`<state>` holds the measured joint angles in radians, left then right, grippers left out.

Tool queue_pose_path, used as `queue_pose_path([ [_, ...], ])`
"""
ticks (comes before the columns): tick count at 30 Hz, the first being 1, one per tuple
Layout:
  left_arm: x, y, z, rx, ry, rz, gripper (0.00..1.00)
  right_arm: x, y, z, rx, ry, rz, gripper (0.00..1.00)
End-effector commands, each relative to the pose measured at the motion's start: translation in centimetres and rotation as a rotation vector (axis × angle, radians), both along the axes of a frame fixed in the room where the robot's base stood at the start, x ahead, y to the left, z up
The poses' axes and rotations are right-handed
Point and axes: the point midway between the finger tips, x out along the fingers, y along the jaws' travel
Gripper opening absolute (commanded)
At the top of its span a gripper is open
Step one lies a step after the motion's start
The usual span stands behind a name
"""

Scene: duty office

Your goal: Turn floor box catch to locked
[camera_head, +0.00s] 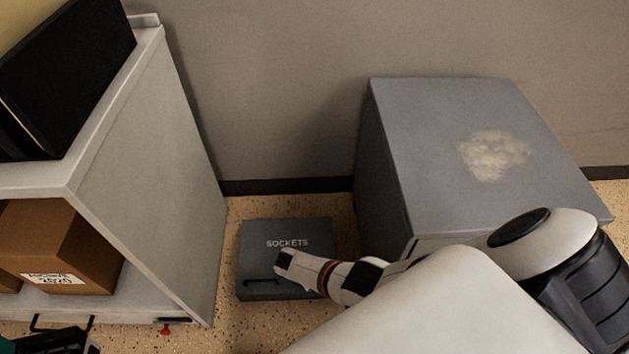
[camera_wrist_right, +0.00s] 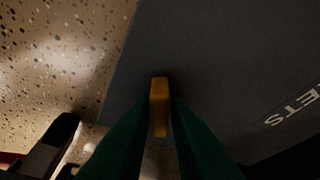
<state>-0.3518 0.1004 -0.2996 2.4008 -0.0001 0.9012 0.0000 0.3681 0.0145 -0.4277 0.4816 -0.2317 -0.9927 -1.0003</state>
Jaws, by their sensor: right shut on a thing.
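The floor box (camera_head: 260,236) is a dark grey lidded box marked SOCKETS, set on the speckled floor between the shelf unit and the grey cabinet. Its dark lid (camera_wrist_right: 215,65) fills much of the right wrist view. My right gripper (camera_head: 284,262) reaches over the front part of the lid from the right. In the right wrist view its dark fingers are shut on a small orange-yellow catch (camera_wrist_right: 159,95) near the lid's edge. The catch's lower part is hidden between the fingers, and I cannot tell its setting.
A pale shelf unit (camera_head: 175,170) with a brown carton (camera_head: 70,240) stands close on the left. A grey cabinet (camera_head: 430,130) stands on the right, beside my arm. A small red thing (camera_head: 165,329) is at the shelf's lower front. Bare floor (camera_head: 245,325) lies in front of the box.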

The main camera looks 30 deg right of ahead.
Motion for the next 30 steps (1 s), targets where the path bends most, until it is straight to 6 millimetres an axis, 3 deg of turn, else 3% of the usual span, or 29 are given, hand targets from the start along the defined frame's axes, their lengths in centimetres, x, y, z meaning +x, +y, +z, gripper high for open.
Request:
queue_pose_path([
  [15, 0.0, 0.0, -1.6, 0.000, -0.002, -0.001, 0.00, 0.3, -0.2, -0.1, -0.001, -0.001, -0.405, 0.00],
  [30, 0.2, -0.1, -1.7, 0.002, -0.009, -0.001, 0.00, 0.3, -0.3, 0.0, -0.002, -0.002, -0.524, 0.00],
])
